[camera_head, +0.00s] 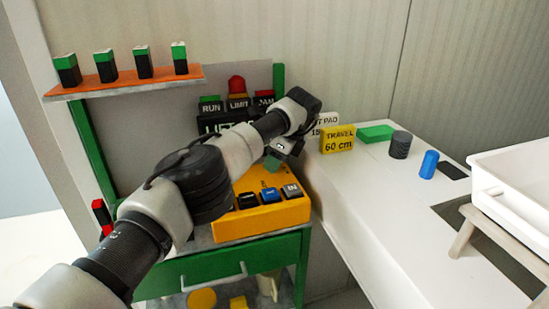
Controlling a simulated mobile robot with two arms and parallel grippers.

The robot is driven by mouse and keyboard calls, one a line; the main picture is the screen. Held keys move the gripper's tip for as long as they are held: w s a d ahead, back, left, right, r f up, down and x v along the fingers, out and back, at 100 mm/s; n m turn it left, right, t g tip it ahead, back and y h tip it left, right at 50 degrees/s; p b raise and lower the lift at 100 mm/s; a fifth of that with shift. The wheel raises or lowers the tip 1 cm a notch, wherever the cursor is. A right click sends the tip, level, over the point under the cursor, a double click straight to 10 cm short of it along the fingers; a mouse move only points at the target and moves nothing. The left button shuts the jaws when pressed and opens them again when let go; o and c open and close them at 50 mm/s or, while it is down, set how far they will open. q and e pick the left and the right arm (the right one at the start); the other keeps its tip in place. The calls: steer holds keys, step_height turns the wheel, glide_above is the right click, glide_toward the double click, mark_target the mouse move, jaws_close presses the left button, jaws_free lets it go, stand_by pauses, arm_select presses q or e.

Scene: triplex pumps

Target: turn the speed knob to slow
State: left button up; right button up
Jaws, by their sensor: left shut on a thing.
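A yellow control box (262,221) stands on the green cabinet, with black, blue and grey buttons along its sloping front. My left arm reaches across from the lower left. My left gripper (272,162) points down at the upper part of the box, behind the buttons. It is shut on what looks to be the speed knob there. The knob itself is hidden by the gripper, so its setting cannot be read. My right gripper is not in view.
A black panel with RUN and LIMIT labels and a red lamp (236,84) stands behind my arm. An orange shelf (130,82) holds several green-topped black blocks. At right, a white bench (345,195) carries a yellow TRAVEL 60 cm sign (337,139), a dark cylinder (400,145) and a blue cylinder (429,164).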

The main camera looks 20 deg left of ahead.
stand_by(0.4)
arm_select(q)
steer(key=o, duration=0.9)
steer(key=v, duration=0.5)
steer(key=shift+r+p, duration=0.15)
steer(key=shift+p, duration=0.2)
steer(key=p+v, duration=0.5)
steer(key=p, duration=0.6)
steer(key=shift+r, duration=0.25)
steer(key=shift+f, duration=0.1)
